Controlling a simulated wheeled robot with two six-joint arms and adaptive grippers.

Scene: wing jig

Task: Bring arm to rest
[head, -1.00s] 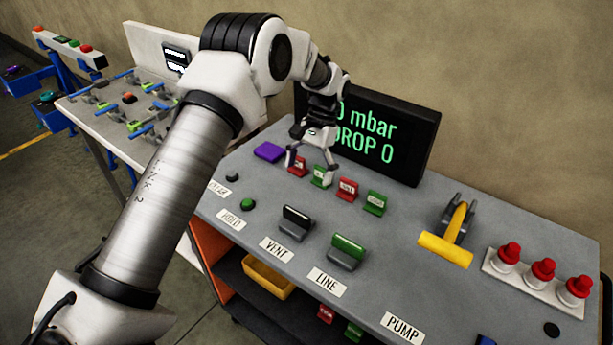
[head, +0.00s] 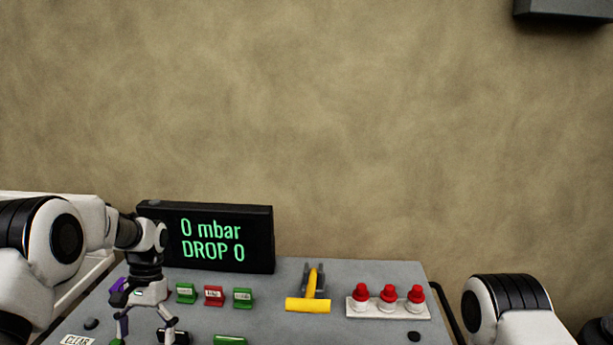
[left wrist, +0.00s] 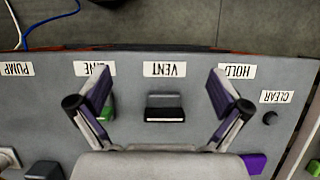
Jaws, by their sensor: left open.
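My left arm comes in from the left in the head view. Its gripper (head: 143,335) hangs jaws-down over the left part of the grey console (head: 385,272), fingers spread and empty. In the left wrist view the open fingers (left wrist: 158,95) stand either side of a black VENT lever (left wrist: 165,108), which sits below them, apparently apart. A green lever (left wrist: 106,110) is partly hidden by one finger. Of my right arm only a rounded white and black joint (head: 510,305) shows at lower right; its gripper is outside the frame.
A black display (head: 210,238) reading "0 mbar DROP 0" stands behind small green and red tags (head: 213,296). A yellow T-handle (head: 308,304) and several red-capped buttons (head: 388,294) are right of it. A purple block (left wrist: 255,162) lies near one finger.

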